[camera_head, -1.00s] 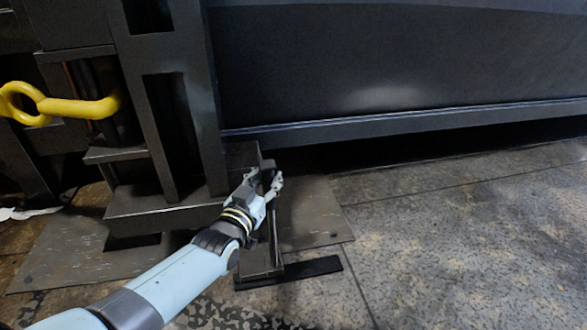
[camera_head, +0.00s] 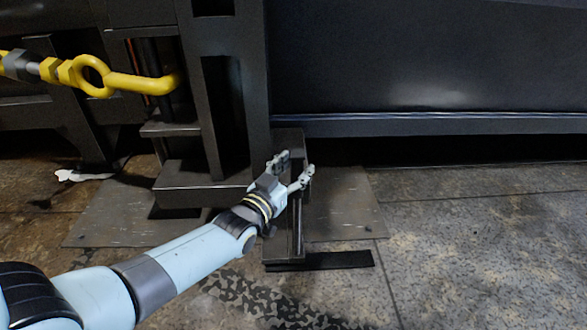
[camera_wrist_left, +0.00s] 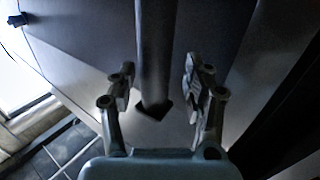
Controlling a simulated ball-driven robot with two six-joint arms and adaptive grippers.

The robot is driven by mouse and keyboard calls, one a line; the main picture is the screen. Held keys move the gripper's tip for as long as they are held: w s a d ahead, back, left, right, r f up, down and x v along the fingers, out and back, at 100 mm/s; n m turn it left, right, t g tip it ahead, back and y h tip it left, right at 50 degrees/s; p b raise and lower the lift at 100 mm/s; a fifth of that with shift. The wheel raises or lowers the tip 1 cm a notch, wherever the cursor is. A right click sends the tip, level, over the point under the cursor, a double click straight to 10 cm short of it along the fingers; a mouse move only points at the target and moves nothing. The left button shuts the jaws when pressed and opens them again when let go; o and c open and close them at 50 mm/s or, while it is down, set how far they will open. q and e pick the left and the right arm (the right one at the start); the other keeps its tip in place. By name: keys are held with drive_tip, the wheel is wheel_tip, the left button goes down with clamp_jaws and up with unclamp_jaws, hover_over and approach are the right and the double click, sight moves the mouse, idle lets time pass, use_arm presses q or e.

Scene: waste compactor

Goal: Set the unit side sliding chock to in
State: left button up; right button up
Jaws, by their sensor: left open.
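The sliding chock (camera_head: 284,246) is a long dark metal piece on the floor plate, running from the foot of the upright frame toward me. My left gripper (camera_head: 292,170) is over its far part, with its two fingers spread apart. In the left wrist view, a dark bar (camera_wrist_left: 155,50), seemingly part of the chock, runs between the open fingers (camera_wrist_left: 160,82). I see no clear contact on either side. The hand and forearm hide part of the chock. My right gripper is not in view.
A dark upright frame (camera_head: 212,110) stands left of the hand, with a yellow hook (camera_head: 140,83) farther left. The large dark compactor wall (camera_head: 420,65) fills the back. A flat black strip (camera_head: 335,260) lies at the chock's near end. Open floor (camera_head: 480,240) is to the right.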

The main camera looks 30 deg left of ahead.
use_arm(q)
drive_tip(key=s, duration=1.2)
